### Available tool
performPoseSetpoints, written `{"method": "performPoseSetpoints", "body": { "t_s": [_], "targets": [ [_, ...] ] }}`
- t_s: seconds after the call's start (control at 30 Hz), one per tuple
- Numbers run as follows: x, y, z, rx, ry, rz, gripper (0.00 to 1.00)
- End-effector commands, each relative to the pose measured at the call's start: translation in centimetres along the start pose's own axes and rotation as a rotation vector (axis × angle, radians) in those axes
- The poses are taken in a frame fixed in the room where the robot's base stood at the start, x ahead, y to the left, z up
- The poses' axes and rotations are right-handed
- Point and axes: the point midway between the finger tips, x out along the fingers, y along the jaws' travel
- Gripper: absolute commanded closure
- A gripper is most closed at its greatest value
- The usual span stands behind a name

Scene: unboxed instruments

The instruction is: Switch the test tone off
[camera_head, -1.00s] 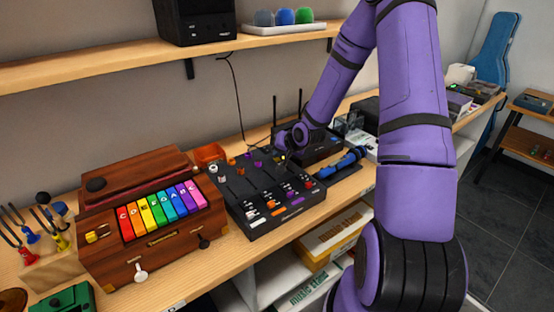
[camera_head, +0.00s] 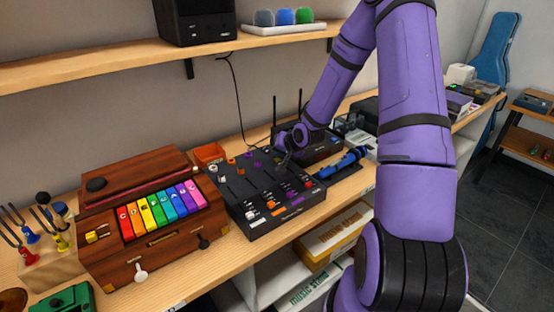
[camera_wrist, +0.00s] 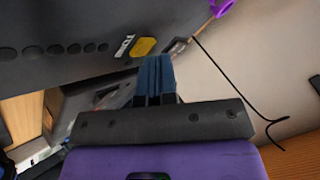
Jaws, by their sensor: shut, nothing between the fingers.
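The black mixer (camera_head: 238,188) with knobs and coloured faders sits on the wooden bench, right of the keyed wooden box. My gripper (camera_head: 286,160) is at the mixer's back right part, low over its panel. In the wrist view my gripper's blue fingers (camera_wrist: 155,68) are shut together and empty. Just beyond the fingertips are a yellow piece (camera_wrist: 145,46) and a small white label (camera_wrist: 124,45) on the dark panel (camera_wrist: 60,25). I cannot tell whether the fingers touch the yellow piece. The label's text is too small to read surely.
The wooden box with rainbow keys (camera_head: 160,212) stands left of the mixer. A blue microphone (camera_head: 345,163) lies to its right. A black box with antennas (camera_head: 322,150) stands behind. A shelf (camera_head: 110,64) runs above. An orange tray (camera_head: 209,153) sits behind the mixer.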

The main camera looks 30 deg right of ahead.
Motion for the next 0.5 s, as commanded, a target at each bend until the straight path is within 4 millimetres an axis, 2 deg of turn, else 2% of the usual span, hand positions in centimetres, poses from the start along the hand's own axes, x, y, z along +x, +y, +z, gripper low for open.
{"method": "performPoseSetpoints", "body": {
  "t_s": [0.5],
  "targets": [
    [-0.71, -0.53, -0.51, 0.0, 0.0, -0.001, 1.0]
  ]
}}
